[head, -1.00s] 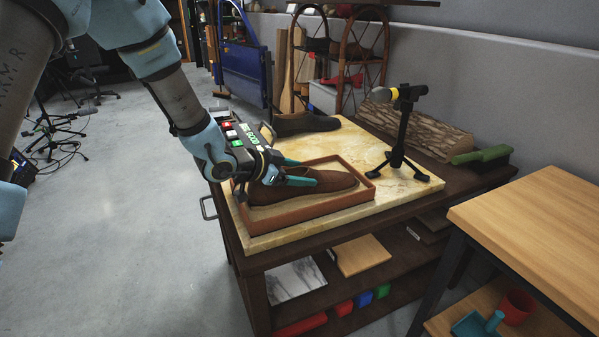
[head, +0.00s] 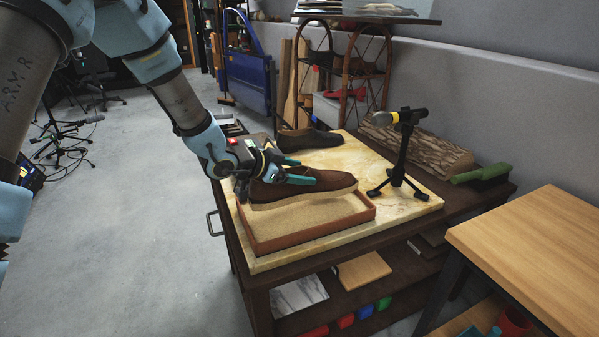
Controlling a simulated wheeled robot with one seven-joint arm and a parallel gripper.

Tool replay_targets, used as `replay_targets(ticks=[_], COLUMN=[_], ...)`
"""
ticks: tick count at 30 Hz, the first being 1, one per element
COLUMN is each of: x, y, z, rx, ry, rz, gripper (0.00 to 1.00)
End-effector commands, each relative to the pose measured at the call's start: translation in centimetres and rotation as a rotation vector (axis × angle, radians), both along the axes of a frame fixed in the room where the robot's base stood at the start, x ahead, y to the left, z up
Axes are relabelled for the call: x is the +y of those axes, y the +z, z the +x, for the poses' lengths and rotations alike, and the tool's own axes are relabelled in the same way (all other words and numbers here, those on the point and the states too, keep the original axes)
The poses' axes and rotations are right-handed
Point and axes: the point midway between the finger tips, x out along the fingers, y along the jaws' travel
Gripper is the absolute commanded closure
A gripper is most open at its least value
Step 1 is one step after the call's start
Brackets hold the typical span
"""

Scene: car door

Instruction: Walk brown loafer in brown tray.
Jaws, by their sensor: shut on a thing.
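A brown loafer (head: 322,184) is held by my gripper (head: 292,176), whose teal fingers are shut on the shoe's upper near its heel end. The shoe is roughly level, toe to the right. It is over the rear part of the brown tray (head: 318,234), and it looks raised above the tray's floor. The tray is shallow, with a sandy-coloured bottom, and stands on a pale stone slab (head: 425,207). The shoe hides the tray's back side.
A dark shoe (head: 310,138) lies behind on the slab. A microphone on a small tripod (head: 402,150) stands to the right. A log (head: 425,150) and a green brush (head: 482,174) lie at the trolley's back right. A wooden table (head: 530,240) is at the right front.

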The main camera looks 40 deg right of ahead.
Motion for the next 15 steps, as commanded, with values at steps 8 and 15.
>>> replay_targets(ticks=[8,15], x=[0.0,0.0], y=[-0.2,-3.1], z=[0.0,0.0], rx=[0.0,0.002], ry=[0.0,0.001], rz=[-0.002,-0.001], gripper=[1.0,1.0])
